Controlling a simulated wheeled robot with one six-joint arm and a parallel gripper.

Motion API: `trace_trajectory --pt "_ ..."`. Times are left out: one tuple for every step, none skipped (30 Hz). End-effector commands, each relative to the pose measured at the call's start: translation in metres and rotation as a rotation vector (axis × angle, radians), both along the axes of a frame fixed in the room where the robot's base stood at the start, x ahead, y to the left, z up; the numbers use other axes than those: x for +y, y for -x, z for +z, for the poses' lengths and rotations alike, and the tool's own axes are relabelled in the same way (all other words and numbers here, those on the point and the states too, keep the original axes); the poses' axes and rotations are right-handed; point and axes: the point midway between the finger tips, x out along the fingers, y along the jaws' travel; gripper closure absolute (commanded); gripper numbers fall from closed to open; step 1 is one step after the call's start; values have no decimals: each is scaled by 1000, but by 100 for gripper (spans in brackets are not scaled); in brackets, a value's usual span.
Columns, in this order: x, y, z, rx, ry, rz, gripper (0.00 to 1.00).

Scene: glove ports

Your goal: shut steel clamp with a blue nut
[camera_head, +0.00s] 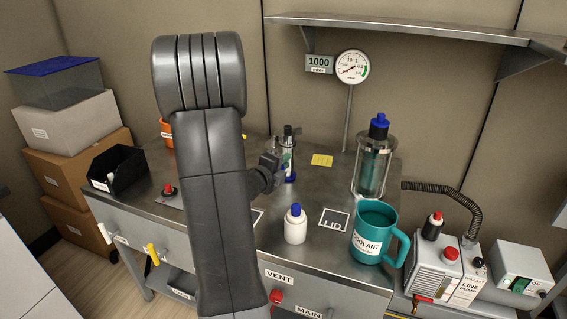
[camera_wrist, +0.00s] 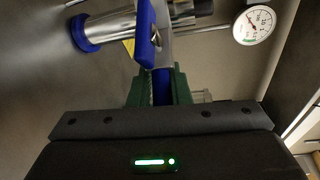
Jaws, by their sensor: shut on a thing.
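My gripper (camera_wrist: 161,88) shows in the wrist view with its green-padded fingers shut on a narrow blue part, which I take for the blue nut (camera_wrist: 161,80) of the clamp. Just beyond it is a blue plate (camera_wrist: 146,38) with a small bolt-like metal piece beside it. How far the clamp is closed is hard to tell. A steel cylinder with a blue end ring (camera_wrist: 86,34) lies across the upper left of that view. In the head view, my gripper (camera_head: 281,168) is at the steel upright fitting (camera_head: 289,155) on the bench; the clamp is too small and partly hidden there.
On the bench (camera_head: 335,271) are a white bottle with a blue cap (camera_head: 295,225), a teal coolant mug (camera_head: 374,233), a glass vessel (camera_head: 373,166) and a black bin (camera_head: 117,170). A gauge (camera_head: 352,67) stands behind, under a shelf (camera_head: 405,30). The LID marking (camera_head: 334,220) is bare.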

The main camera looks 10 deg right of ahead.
Motion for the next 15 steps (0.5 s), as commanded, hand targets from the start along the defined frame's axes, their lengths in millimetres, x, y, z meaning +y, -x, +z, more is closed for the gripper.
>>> trace_trajectory --pt "-1 -1 1 -6 2 3 100" --pt "-2 -1 0 -6 1 7 100" --pt "-3 -1 0 -8 1 17 100" --pt "-4 -1 -1 -9 1 25 100" --pt "-6 -1 -1 -11 1 35 100" --pt "-8 -2 -2 -12 1 51 100" --pt "-10 -2 -2 -13 0 63 100" --pt "-12 -2 -2 -14 1 77 100" --pt "-14 -2 -2 -14 1 94 100" --pt "-15 -3 -2 -16 1 107 100" --pt "-17 -3 -2 -16 2 118 100" --pt "-19 -3 -2 -16 1 136 100" --pt "-20 -4 -1 -16 2 147 100" --pt "-22 -4 -1 -17 2 159 100" --pt "-23 -5 -1 -17 2 173 100"
